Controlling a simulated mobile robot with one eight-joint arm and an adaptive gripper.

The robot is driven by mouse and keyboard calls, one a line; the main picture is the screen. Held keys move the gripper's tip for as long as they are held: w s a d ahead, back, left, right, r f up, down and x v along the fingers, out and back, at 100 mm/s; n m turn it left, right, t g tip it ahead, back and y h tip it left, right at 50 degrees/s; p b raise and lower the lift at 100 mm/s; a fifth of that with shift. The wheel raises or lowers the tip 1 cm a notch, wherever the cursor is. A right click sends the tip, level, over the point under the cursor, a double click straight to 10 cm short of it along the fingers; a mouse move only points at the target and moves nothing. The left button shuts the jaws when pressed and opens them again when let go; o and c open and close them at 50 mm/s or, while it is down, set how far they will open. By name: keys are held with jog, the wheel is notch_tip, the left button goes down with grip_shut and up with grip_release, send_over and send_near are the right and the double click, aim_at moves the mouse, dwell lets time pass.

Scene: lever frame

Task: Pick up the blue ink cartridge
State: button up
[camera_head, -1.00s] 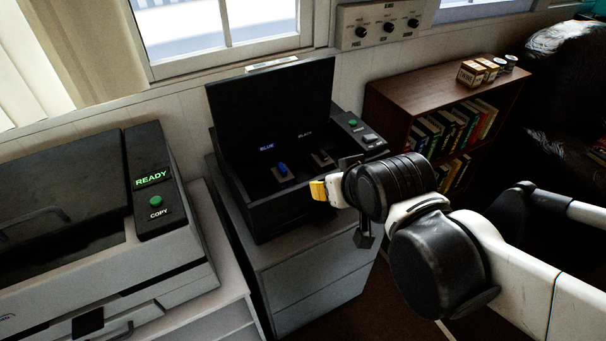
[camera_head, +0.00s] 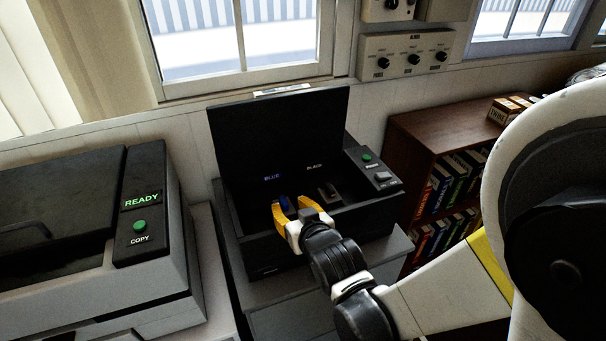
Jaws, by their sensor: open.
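The blue ink cartridge (camera_head: 284,201) is a small blue piece in the slot under the "BLUE" label, inside the open black printer (camera_head: 262,257). My gripper (camera_head: 289,205) has yellow fingers, spread open, at the front of the printer's bay. The cartridge shows between and just beyond the fingertips, partly hidden by them. I cannot tell whether the fingers touch it.
The printer's raised lid (camera_head: 280,135) stands behind the bay. A second slot (camera_head: 328,191) sits under the "BLACK" label. A copier (camera_head: 140,226) stands at left, a bookshelf (camera_head: 440,135) at right. A control box (camera_head: 405,58) hangs on the wall.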

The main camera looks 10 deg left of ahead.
aim_at(284, 199)
jog(key=b+x, duration=0.1)
jog(key=x, duration=0.2)
jog(key=b+x, duration=0.1)
jog(key=x, duration=0.3)
jog(key=shift+s+d+f, duration=0.1)
jog(key=shift+f, duration=0.1)
jog(key=shift+r, duration=0.1)
jog(key=shift+c, duration=0.5)
grip_shut()
